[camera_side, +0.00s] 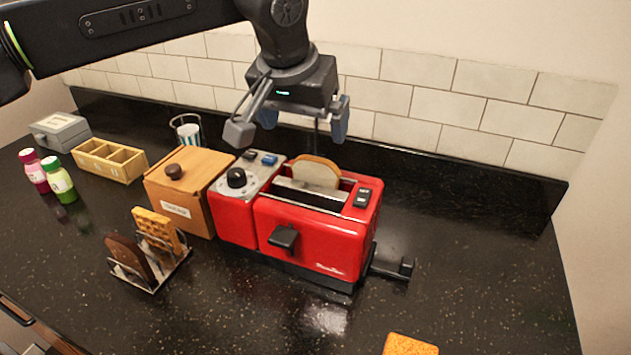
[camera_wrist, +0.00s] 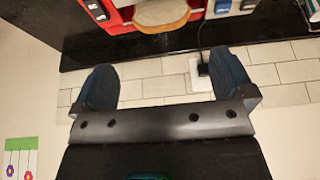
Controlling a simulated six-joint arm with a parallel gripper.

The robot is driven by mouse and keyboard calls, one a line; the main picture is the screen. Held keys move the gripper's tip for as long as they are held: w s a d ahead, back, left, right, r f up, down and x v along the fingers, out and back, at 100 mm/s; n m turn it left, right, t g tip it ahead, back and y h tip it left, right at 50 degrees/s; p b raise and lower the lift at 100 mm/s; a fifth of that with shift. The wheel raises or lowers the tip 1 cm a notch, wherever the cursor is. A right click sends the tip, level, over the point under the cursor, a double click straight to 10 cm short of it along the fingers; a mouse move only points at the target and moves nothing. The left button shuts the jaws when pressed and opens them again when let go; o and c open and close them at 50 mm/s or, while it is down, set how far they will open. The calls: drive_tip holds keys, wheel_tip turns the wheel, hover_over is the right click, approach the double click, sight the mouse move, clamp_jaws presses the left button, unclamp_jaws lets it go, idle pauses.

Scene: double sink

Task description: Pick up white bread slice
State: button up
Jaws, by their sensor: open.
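The white bread slice (camera_side: 317,173) stands upright in a slot of the red toaster (camera_side: 318,226), its upper part showing above the slot. In the wrist view the slice (camera_wrist: 162,14) is at the top edge, beyond the fingers and partly cut off by the frame. My gripper (camera_side: 306,128) is open and empty, above and behind the toaster, apart from the bread. In the wrist view its two dark blue fingers (camera_wrist: 172,86) are spread wide with only wall tiles between them. The lower part of the slice is hidden in the toaster.
A rack (camera_side: 168,269) holds a waffle (camera_side: 155,228) and a dark slice (camera_side: 127,256) at front left. A wooden box (camera_side: 186,198) stands left of the toaster. An orange-brown piece (camera_side: 410,345) lies at the front edge. The tiled wall (camera_side: 490,95) is close behind. The right counter is clear.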

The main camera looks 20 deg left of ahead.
sight(315, 161)
drive_tip(key=x, duration=1.2)
drive_tip(key=shift+w+a, duration=0.1)
drive_tip(key=shift+w, duration=0.1)
drive_tip(key=shift+r, duration=0.1)
drive_tip(key=c, duration=0.4)
drive_tip(key=shift+r, duration=0.1)
